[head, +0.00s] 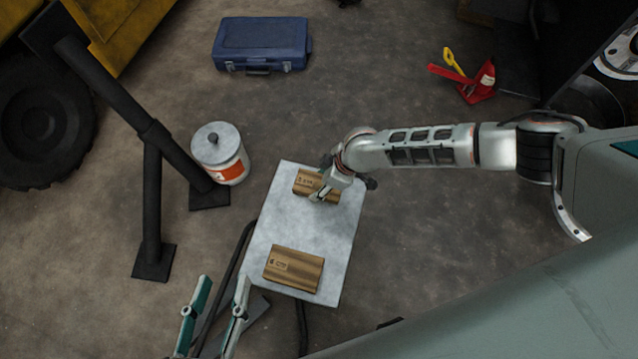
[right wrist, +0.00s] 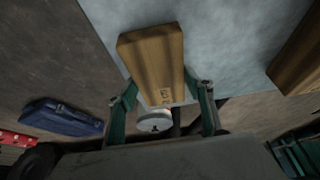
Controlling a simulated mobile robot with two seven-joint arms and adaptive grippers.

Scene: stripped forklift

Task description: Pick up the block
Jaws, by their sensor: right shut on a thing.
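A wooden block (head: 306,181) with a dark printed mark is at the far end of a pale grey tabletop (head: 330,239). My right gripper (head: 323,190) is over its right part and partly hides it. In the right wrist view the block (right wrist: 155,60) sits between the two fingers of my right gripper (right wrist: 166,98), which is shut on it. I cannot tell whether it is clear of the tabletop. A second wooden block (head: 293,268) lies flat at the near end; it also shows in the right wrist view (right wrist: 300,58). My left gripper (head: 224,281) is open and empty, left of the near end.
A white bucket (head: 218,168) and black metal posts (head: 152,205) stand left of the table. A blue case (head: 262,44) and a red and yellow object (head: 478,84) lie on the floor behind. The tabletop between the blocks is clear.

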